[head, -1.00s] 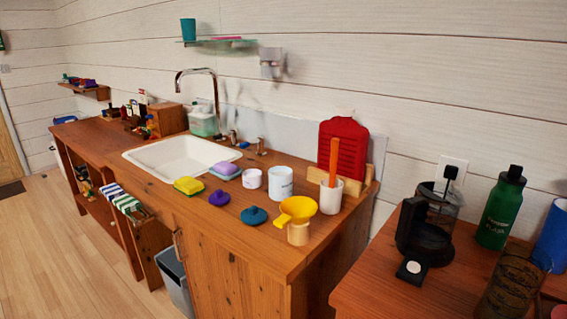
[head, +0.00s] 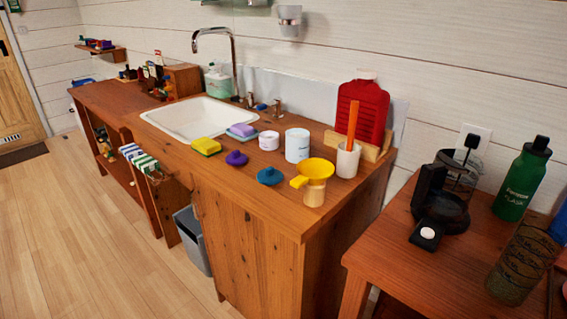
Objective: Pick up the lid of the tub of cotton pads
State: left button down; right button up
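Two round knobbed lids lie on the wooden counter in front of two white tubs. One is a purple lid (head: 237,158), the other a larger teal lid (head: 270,177). Behind them stand a small low white tub (head: 268,141) and a taller white tub (head: 297,146) with faint print. I cannot read which tub holds cotton pads, and their insides are not clearly visible. Neither of my grippers is in view.
A yellow funnel on a jar (head: 313,184), a white cup (head: 347,161) with an orange stick, and sponges (head: 206,146) surround the lids. The sink (head: 190,119) lies left. A side table (head: 400,285) at right holds a green flask (head: 522,180). Floor at left is clear.

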aim_at(269, 176)
jog(key=u, duration=2.15)
jog(key=i, duration=1.25)
jog(key=z, duration=2.3)
